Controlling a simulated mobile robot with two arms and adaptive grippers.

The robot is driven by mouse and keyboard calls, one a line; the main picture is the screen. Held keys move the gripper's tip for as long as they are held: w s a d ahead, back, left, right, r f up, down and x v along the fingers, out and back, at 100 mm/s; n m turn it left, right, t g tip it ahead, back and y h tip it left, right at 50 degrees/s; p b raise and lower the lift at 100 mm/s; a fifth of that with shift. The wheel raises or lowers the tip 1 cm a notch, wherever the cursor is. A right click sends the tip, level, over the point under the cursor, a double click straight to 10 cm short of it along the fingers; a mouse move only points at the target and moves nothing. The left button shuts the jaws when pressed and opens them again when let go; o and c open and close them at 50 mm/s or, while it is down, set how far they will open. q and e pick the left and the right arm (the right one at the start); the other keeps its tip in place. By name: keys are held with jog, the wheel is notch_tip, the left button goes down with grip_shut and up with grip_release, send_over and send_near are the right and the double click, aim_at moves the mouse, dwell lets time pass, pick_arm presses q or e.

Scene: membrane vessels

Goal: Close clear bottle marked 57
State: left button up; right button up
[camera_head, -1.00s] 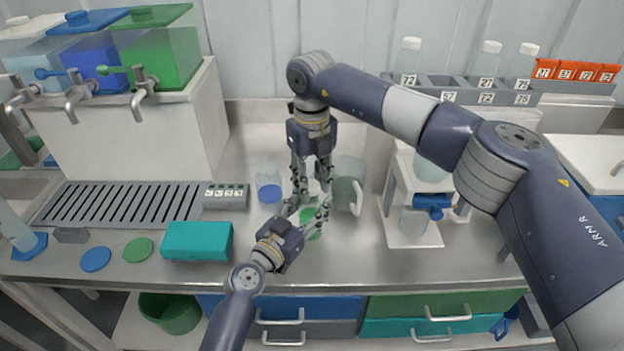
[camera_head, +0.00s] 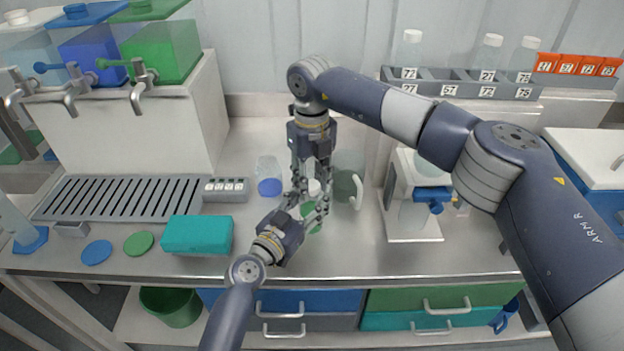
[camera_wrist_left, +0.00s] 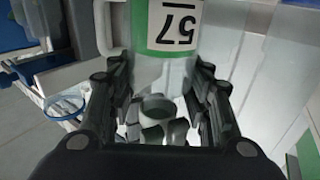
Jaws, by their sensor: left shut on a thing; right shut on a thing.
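The clear bottle marked 57 (camera_wrist_left: 165,68) fills the upper middle of the left wrist view, with a green band and a black-on-white 57. In the head view its green part (camera_head: 314,224) shows low between the grippers. My left gripper (camera_head: 312,208) is shut on the bottle's sides, just above the bench. My right gripper (camera_head: 312,187) points down from above, shut on a white cap (camera_head: 314,187) that shows between its fingers. The fingers hide the bottle's neck, so I cannot tell whether the cap touches it.
A bottle with blue contents (camera_head: 269,184) stands left of the grippers and a grey-green mug (camera_head: 346,182) right. A teal box (camera_head: 197,234) and the white device (camera_head: 413,235) stand farther out. A bottle rack (camera_head: 460,90) is behind my right arm.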

aim_at(311, 209)
jog(key=shift+s+d+f, duration=0.1)
jog(key=shift+d+f, duration=0.05)
jog(key=shift+f, duration=0.7)
jog(key=shift+r, duration=0.4)
dwell(1.0)
jog(key=shift+s+f, duration=0.2)
jog(key=shift+f, duration=0.3)
dwell(0.9)
jog(key=shift+r, duration=0.35)
dwell(0.6)
jog(key=shift+d+f, duration=0.15)
jog(key=shift+f, duration=0.3)
dwell(0.9)
jog(key=shift+w, duration=0.1)
jog(key=o, duration=0.4)
dwell(0.7)
